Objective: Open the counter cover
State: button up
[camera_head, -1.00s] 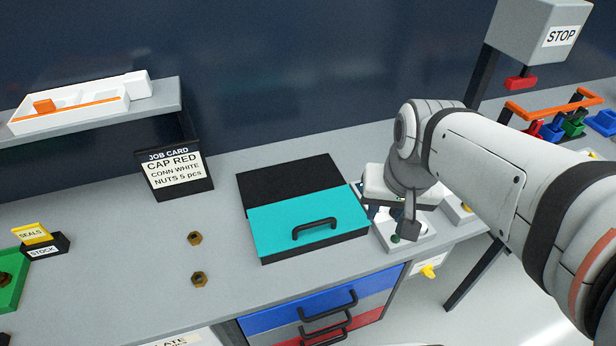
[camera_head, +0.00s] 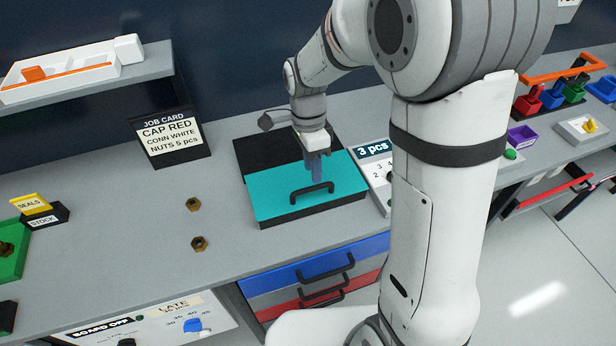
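The counter cover is a teal lid (camera_head: 278,205) with a black handle (camera_head: 312,194). It lies flat over the front part of a black box (camera_head: 262,155) on the grey bench. My gripper (camera_head: 316,176) points down over the lid, just behind the handle as seen from here. Its fingers look blue-grey, and they are too small and overlapped to tell whether they are open or whether they touch the handle. My arm hides part of the box's back right.
A counter panel reading "3 pcs" (camera_head: 374,150) stands right of the box, partly behind my arm. Two brass nuts (camera_head: 198,243) lie to the left. A job card (camera_head: 168,135) stands behind them. Drawers (camera_head: 320,272) sit below the bench edge.

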aim_at(314, 187)
jog(key=shift+s+d+f, duration=0.1)
jog(key=shift+s+f, duration=0.15)
jog(key=shift+f, duration=0.9)
jog(key=shift+s+d+f, duration=0.1)
jog(key=shift+s+f, duration=0.1)
jog(key=shift+f, duration=0.95)
jog(key=shift+c, duration=0.2)
grip_shut()
jog(key=shift+w, duration=0.1)
